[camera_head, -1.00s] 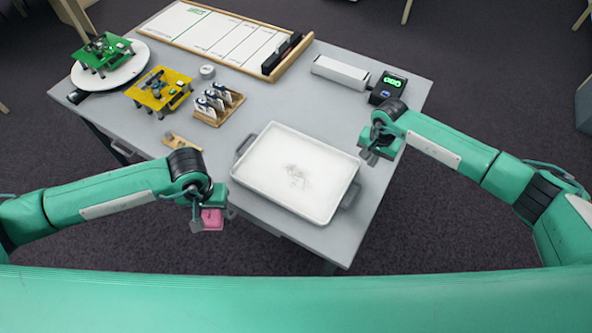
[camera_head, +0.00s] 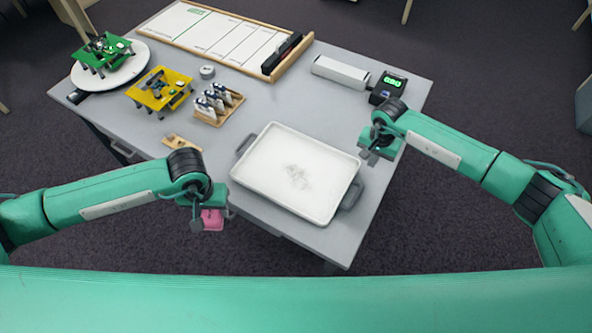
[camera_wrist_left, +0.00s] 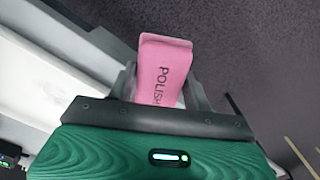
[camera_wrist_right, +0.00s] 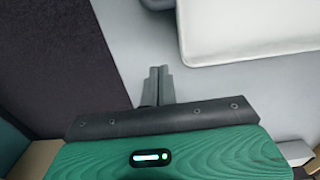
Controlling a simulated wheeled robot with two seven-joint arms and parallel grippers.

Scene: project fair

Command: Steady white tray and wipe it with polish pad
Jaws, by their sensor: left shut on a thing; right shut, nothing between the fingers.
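The white tray (camera_head: 270,181) lies on the grey table near its front edge, with a dark handle at each end and a grey smudge (camera_head: 298,176) on its floor. My left gripper (camera_head: 208,214) is shut on the pink polish pad (camera_head: 213,220), off the tray's left side beyond the table edge. In the left wrist view the pad (camera_wrist_left: 163,68) shows the word POLISH between the fingers. My right gripper (camera_head: 371,156) is to the right of the tray, apart from it. In the right wrist view its fingers (camera_wrist_right: 158,85) are together and empty, with the tray (camera_wrist_right: 245,25) beyond.
A white box (camera_head: 340,72) and a black device with a green display (camera_head: 388,87) stand behind. Bare table surrounds the tray.

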